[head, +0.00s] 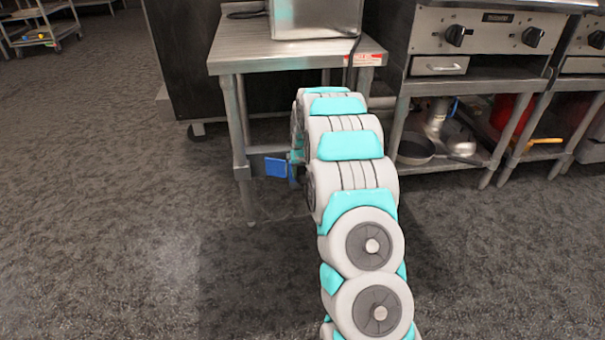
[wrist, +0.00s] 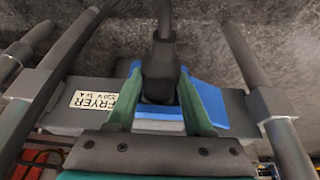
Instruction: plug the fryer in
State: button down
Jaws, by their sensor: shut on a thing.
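In the wrist view my gripper (wrist: 160,72) is shut on a black plug (wrist: 160,84), with its cord (wrist: 164,20) running up out of the picture. A blue socket part (wrist: 209,100) shows right behind the plug, on a grey crossbar. A label (wrist: 93,100) reading FRYER stands on the bar to its left. I cannot tell whether the plug is seated in the socket or only in front of it. In the head view a blue flap (head: 276,167) shows low by the table's leg, and my arm hides the gripper and plug. The metal fryer (head: 316,18) stands on the table.
The steel table (head: 240,54) has legs on both sides of the socket; they show close in the wrist view. A stove (head: 480,35) with pans on its lower shelf stands to the right. The floor at left is clear.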

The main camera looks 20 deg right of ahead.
aim_at(305, 186)
jog(key=shift+s, duration=0.1)
dwell(0.4)
jog(key=shift+s+a, duration=0.2)
jog(key=shift+s, duration=0.5)
jog(key=shift+s+a, duration=0.25)
jog(key=shift+s, duration=0.45)
jog(key=shift+s+a, duration=0.2)
jog(key=shift+s, duration=0.5)
jog(key=shift+w+d+p, duration=0.1)
jog(key=shift+w+d, duration=0.1)
jog(key=shift+w, duration=0.55)
jog(key=shift+w+d+p, duration=0.15)
jog(key=shift+w+d, duration=0.1)
jog(key=shift+w, duration=0.5)
jog(key=shift+w+d+p, duration=0.1)
jog(key=shift+w+d, duration=0.1)
jog(key=shift+w, duration=0.55)
dwell(1.5)
jog(key=shift+s, duration=0.1)
dwell(0.5)
jog(key=shift+s+a, duration=0.25)
jog(key=shift+s, duration=0.6)
jog(key=shift+s+a, duration=0.3)
jog(key=shift+s, duration=0.6)
jog(key=shift+s+a, duration=0.25)
jog(key=shift+s, duration=0.6)
